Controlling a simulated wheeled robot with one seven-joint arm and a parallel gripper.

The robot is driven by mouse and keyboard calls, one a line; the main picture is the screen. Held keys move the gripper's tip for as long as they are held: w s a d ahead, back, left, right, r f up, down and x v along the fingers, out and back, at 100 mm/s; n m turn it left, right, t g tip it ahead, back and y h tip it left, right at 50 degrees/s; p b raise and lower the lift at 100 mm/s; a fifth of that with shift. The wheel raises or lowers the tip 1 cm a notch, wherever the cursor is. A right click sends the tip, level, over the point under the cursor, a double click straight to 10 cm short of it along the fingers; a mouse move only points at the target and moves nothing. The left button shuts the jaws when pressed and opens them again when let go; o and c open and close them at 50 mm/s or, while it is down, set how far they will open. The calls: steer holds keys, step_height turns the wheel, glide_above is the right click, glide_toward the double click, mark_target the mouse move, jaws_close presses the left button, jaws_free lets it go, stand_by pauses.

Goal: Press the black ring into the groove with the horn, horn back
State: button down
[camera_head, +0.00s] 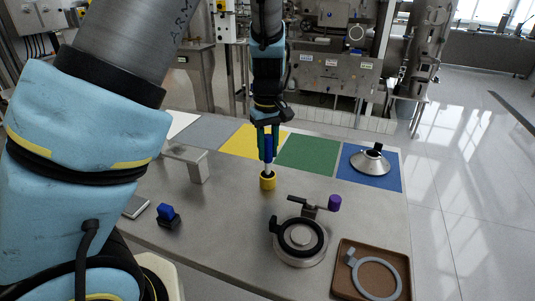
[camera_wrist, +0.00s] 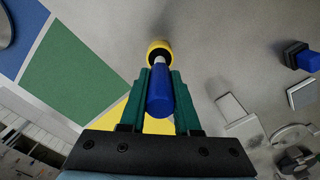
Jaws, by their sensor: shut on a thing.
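My gripper (camera_head: 266,150) points down and is shut on a blue-handled tool with a whitish shaft, apparently the horn (camera_wrist: 160,92). The horn's lower end meets a yellow cup (camera_head: 267,181) with a dark inside, which stands on the steel table; it also shows in the wrist view (camera_wrist: 159,46). I cannot tell whether the tip sits in the cup or just above it. The black ring (camera_head: 318,241) lies on top of a round metal part (camera_head: 300,259), to the right and nearer than my gripper. The view does not show how deep the ring sits in a groove.
A bracket with a purple knob (camera_head: 334,203) stands behind the round part. A brown tray (camera_head: 342,289) holds a grey ring (camera_head: 397,275). A metal cone (camera_head: 369,163) stands on the blue mat. A steel stand (camera_head: 194,163) and blue-topped block (camera_head: 168,214) are left. The green mat (camera_head: 308,153) is clear.

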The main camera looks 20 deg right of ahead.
mark_target(268, 136)
steer(key=shift+r+p, duration=2.2)
steer(key=shift+r, duration=0.4)
steer(key=shift+f, duration=0.1)
